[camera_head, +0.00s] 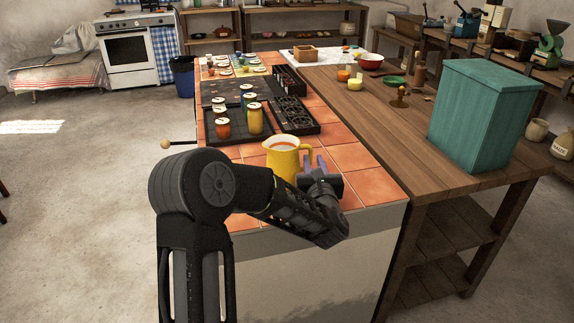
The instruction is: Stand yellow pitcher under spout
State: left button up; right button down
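The yellow pitcher (283,162) stands upright near the front end of the tiled counter, its handle toward the right. It holds an orange-brown content at its mouth. My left gripper (315,163) is just right of the pitcher, its purplish fingertips at or close to the handle. I cannot tell whether the fingers touch or close on the handle; my wrist hides part of that area. My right gripper is not in view. I cannot make out a spout apart from the pitcher's own lip.
Dark trays (293,115) and several colored jars (255,118) stand behind the pitcher. A rod with a wooden knob (166,144) juts out left of the counter. A teal box (484,115) stands on the wooden table (400,130) at right. Tiles right of my gripper are bare.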

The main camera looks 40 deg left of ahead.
aim_at(310, 154)
pick_arm(q)
jog(key=shift+p+x, duration=0.6)
jog(key=shift+x, duration=2)
jog(key=shift+f, duration=0.1)
grip_shut()
jog(key=shift+a, duration=0.1)
